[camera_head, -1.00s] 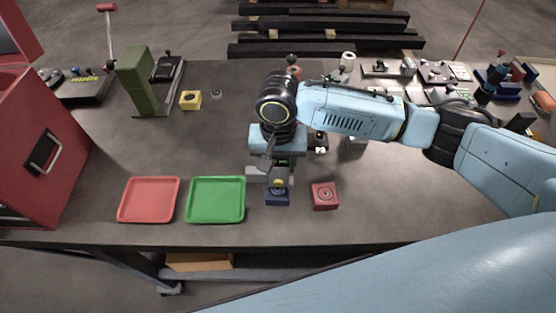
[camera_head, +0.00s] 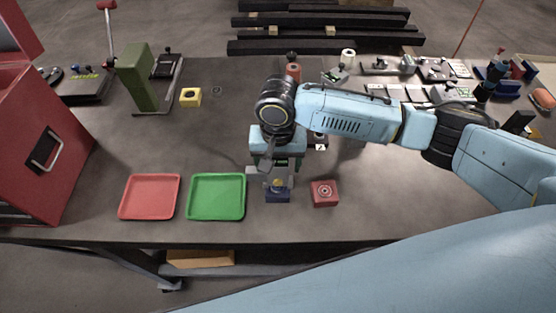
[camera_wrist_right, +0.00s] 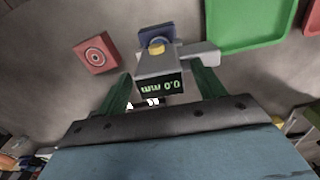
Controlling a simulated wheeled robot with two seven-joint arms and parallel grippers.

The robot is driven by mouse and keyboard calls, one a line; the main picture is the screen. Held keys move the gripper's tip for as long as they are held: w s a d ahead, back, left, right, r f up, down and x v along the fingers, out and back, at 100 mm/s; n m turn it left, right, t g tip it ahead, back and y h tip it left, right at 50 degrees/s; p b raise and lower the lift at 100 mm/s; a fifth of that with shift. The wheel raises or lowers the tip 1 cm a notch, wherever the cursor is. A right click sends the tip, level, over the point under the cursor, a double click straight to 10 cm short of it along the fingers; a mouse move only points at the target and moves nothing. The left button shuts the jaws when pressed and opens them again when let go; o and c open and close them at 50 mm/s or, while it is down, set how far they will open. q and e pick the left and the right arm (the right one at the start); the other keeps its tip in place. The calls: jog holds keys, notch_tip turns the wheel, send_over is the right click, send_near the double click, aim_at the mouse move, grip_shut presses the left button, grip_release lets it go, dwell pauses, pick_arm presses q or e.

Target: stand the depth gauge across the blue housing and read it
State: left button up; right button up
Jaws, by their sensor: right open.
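The grey depth gauge (camera_wrist_right: 160,63) has a cross bar, and its lit display reads 0.0 mm, upside down in the right wrist view. It also shows below my right gripper in the head view (camera_head: 257,171). The blue housing (camera_head: 278,195) is on the table, directly in front of the gauge, and shows partly behind it in the right wrist view (camera_wrist_right: 152,33). The gauge overlaps the housing in both views; I cannot tell whether it rests on it. My right gripper (camera_wrist_right: 163,88) is open, its green fingers either side of the gauge, apart from its display. My left gripper is not in view.
A red block (camera_head: 324,194) with a round face sits just right of the blue housing. A red tray (camera_head: 150,197) and a green tray (camera_head: 217,197) lie to the left. A red cabinet (camera_head: 45,150) stands at the far left. Several fixtures line the table's back.

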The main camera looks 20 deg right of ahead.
jog(key=shift+r, duration=0.1)
jog(key=shift+r, duration=0.25)
notch_tip(320, 180, up, 13)
jog(key=shift+f+b, duration=0.2)
jog(key=shift+b, duration=0.2)
